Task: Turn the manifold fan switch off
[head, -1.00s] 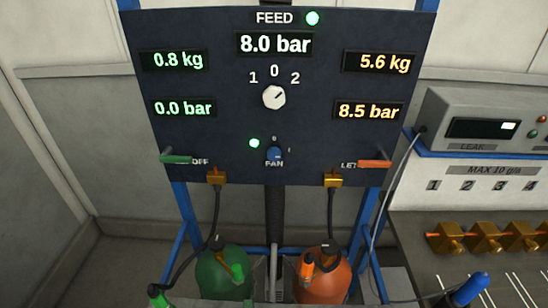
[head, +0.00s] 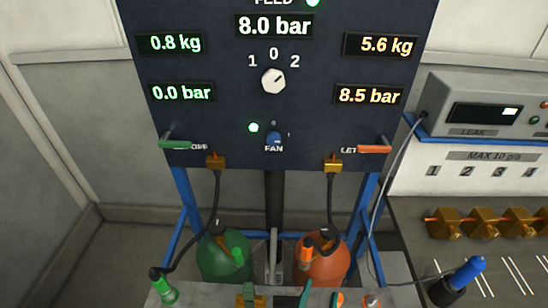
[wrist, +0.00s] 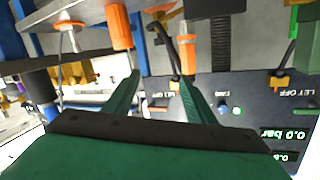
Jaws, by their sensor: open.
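The manifold fan switch (head: 273,138) is a small blue knob above the word FAN, low in the middle of the dark panel (head: 215,70) in the head view. Marks stand above it and to its right; which one it points at is too small to tell. A green lamp (head: 253,127) glows to its left. In the wrist view the panel appears upside down at the right. My gripper (wrist: 160,78) shows there with two green fingers spread apart and nothing between them. It is apart from the switch. I cannot make it out surely in the head view.
A white selector knob (head: 273,81) sits above the fan switch. A green lever (head: 175,143) and an orange lever (head: 374,149) flank it. Green (head: 222,257) and orange (head: 322,262) cylinders with hoses stand below. A leak tester (head: 485,108) and brass blocks (head: 480,222) are at right.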

